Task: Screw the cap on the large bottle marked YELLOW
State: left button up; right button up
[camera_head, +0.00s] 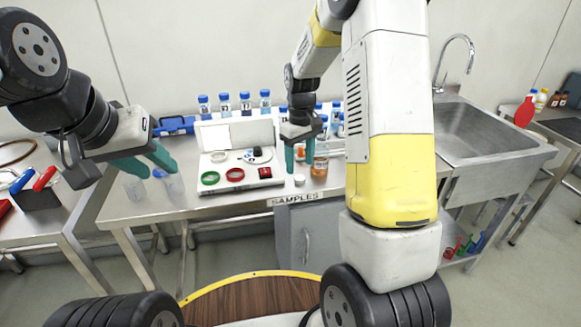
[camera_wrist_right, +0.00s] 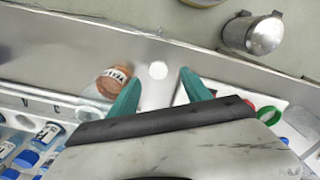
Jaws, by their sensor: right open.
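The large bottle marked YELLOW is an orange-brown bottle (camera_head: 320,167) on the steel table in the head view. In the right wrist view the bottle (camera_wrist_right: 112,83) shows part of its label, just left of the left finger. A round white cap (camera_head: 299,180) lies on the table beside it; in the wrist view this cap (camera_wrist_right: 158,70) appears between the fingertips. My right gripper (camera_head: 300,160) is open and points down above the cap, with nothing held. My left gripper (camera_head: 148,165) is open and empty at the table's left end, near clear cups.
A white panel (camera_head: 225,185) with red and green rings and a red switch stands left of the cap. Blue-capped bottles (camera_head: 245,101) line the back. A sink (camera_head: 485,130) is at the right. The cap lies near the table's front edge.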

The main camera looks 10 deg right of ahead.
aim_at(300, 177)
jog(key=f, duration=0.5)
jog(key=shift+w+d, duration=0.1)
jog(key=shift+w, duration=0.15)
jog(key=shift+c, duration=0.5)
grip_shut()
